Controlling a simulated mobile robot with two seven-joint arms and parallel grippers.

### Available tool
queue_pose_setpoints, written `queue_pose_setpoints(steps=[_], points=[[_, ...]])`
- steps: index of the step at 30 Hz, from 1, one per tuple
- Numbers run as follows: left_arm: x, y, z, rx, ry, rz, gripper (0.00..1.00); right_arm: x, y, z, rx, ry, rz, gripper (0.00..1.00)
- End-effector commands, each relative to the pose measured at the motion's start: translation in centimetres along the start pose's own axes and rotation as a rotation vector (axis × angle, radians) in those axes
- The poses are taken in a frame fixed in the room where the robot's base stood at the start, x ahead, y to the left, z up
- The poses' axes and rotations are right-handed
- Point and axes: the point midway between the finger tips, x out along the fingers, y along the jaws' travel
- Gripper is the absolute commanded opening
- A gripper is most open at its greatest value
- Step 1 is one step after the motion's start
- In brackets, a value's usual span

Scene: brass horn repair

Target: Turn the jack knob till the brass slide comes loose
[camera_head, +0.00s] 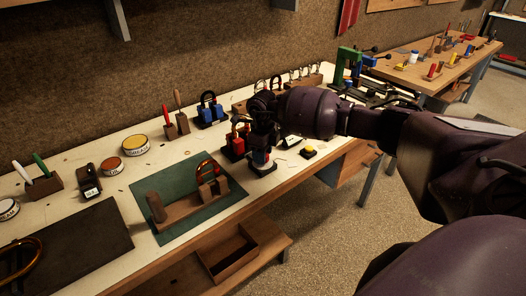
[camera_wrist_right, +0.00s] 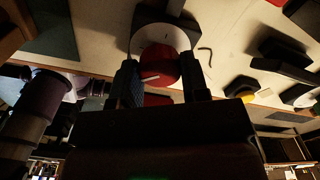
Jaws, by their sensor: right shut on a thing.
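The red jack knob (camera_wrist_right: 162,67) with a white pointer line sits over a white disc (camera_wrist_right: 148,37) in the right wrist view. My right gripper (camera_wrist_right: 159,76) has one finger on each side of the knob and is shut on it. In the head view my right gripper (camera_head: 262,142) points down at the jack (camera_head: 262,166) near the bench's front edge and hides most of the knob. My left gripper is out of view.
Red padlock-like blocks (camera_head: 234,149) stand close left of my gripper, and blue ones (camera_head: 208,114) behind. A yellow-topped black box (camera_head: 308,152) lies to the right. Round tins (camera_head: 136,144) and a dark mat (camera_head: 84,246) are at left.

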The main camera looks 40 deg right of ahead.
Motion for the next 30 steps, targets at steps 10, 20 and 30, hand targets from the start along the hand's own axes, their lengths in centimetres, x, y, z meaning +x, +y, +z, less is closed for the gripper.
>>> queue_pose_setpoints(steps=[10,20,30], points=[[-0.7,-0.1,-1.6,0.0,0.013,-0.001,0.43,-0.3,0.0,0.0,0.328,-0.001,-0.001,0.18],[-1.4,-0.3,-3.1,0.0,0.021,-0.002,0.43,-0.3,-0.1,0.0,0.638,-0.001,-0.001,0.18],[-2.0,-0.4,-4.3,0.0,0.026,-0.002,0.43,-0.2,-0.1,0.0,0.89,-0.001,-0.001,0.18]])
